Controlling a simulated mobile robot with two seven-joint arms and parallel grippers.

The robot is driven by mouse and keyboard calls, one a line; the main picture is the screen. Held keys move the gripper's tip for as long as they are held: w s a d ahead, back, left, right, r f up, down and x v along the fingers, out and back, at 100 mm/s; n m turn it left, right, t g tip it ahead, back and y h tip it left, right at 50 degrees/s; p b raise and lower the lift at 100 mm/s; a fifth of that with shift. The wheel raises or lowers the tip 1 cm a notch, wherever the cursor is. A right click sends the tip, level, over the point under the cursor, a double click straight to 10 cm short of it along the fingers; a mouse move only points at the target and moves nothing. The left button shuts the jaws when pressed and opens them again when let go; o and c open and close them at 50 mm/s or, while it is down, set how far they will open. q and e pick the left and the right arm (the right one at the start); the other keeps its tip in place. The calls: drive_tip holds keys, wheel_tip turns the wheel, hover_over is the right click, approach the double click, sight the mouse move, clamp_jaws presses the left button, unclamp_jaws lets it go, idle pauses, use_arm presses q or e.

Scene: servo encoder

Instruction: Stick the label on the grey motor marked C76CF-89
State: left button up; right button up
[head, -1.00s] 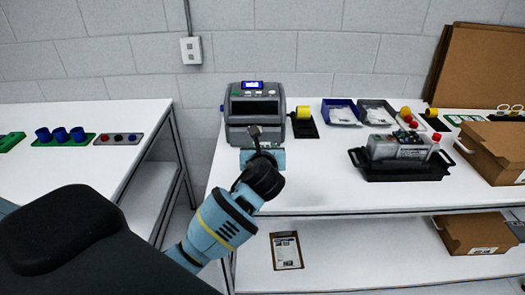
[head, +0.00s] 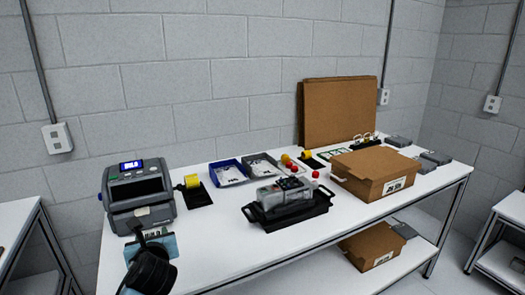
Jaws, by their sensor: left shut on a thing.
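My left gripper (head: 140,228) is at the lower left, in front of the grey label printer (head: 138,192). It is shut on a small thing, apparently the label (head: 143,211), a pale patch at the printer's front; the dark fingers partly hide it. Grey box-shaped units, possibly the motors, lie at the right end of the table: one behind the brown carton (head: 398,141) and others to its right (head: 436,157). Their markings are too small to read, so I cannot tell which is C76CF-89. My right gripper is not in view.
A black tray (head: 262,221) with a clear-lidded case stands mid-table. Blue and grey bins (head: 226,181), a yellow tape roll (head: 192,181) and a brown carton (head: 375,188) are on the table. The front strip of the white tabletop (head: 215,248) is clear. Another carton (head: 374,250) sits below.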

use_arm(q)
drive_tip(key=s+d+f+m+t+h, duration=0.1)
drive_tip(key=s+d+m+h, duration=0.2)
drive_tip(key=s+d, duration=0.2)
drive_tip(key=s+d+f+m+h, duration=0.1)
drive_tip(key=s+d+h, duration=0.3)
drive_tip(key=s, duration=0.8)
drive_tip(key=shift+s+d+f+m+t, duration=0.2)
drive_tip(key=shift+d+m+t, duration=0.2)
drive_tip(key=shift+d+m, duration=0.6)
drive_tip(key=shift+w, duration=0.1)
